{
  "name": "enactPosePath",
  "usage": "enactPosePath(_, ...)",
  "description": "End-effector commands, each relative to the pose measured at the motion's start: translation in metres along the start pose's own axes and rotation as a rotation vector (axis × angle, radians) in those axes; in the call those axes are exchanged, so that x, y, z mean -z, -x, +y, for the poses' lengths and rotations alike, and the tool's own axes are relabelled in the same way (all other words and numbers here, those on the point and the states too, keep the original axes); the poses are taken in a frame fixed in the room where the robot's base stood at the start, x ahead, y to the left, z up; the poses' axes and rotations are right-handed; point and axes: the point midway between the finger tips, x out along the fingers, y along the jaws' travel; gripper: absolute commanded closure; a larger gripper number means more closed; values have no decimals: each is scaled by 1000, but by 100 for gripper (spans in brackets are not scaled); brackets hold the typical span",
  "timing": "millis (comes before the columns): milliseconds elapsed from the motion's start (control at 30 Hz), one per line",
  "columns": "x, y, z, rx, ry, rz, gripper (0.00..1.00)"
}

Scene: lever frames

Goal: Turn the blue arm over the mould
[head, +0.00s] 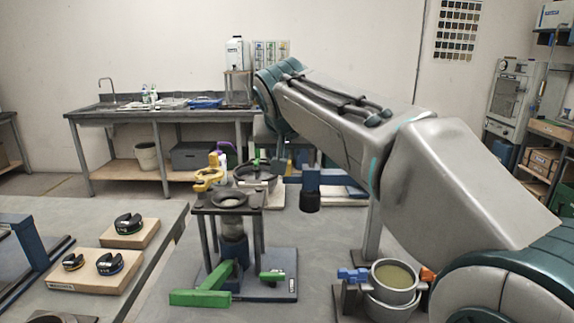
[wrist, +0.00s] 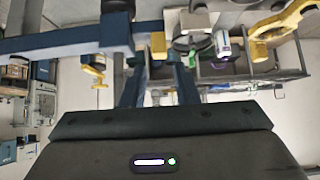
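The blue arm (head: 312,180) stands in the middle of the head view, with a dark round block hanging from its near end. In the wrist view the blue arm (wrist: 70,42) crosses the upper left, and a blue block sits on it. My gripper (wrist: 158,68) shows in the wrist view with two dark fingers spread apart and an open gap between them. The fingertips appear close to the blue arm; I cannot tell if they touch. In the head view my own arm hides the gripper. A dark round pan (head: 258,174) left of the blue arm may be the mould; I cannot tell.
A stand with a yellow clamp (head: 208,178) and a green lever (head: 202,298) is at the near left. Stacked grey bowls (head: 396,298) are at the near right. Wooden boards with dark rings (head: 132,234) lie further left. A bench with a sink (head: 125,110) is behind.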

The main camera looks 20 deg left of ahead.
Motion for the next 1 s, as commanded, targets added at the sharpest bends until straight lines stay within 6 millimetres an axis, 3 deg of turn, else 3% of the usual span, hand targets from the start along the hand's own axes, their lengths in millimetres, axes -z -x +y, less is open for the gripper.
enactPosePath(100,0,-26,1,-3,-1,-2,73)
enactPosePath(300,0,-55,0,-1,0,-1,73)
enactPosePath(733,0,-65,0,1,0,0,73)
enactPosePath(767,0,-65,0,1,0,0,76)
enactPosePath(833,0,-65,0,1,0,0,95)
enactPosePath(867,0,-65,0,1,0,0,100)
enactPosePath(1000,0,-65,0,1,1,0,100)
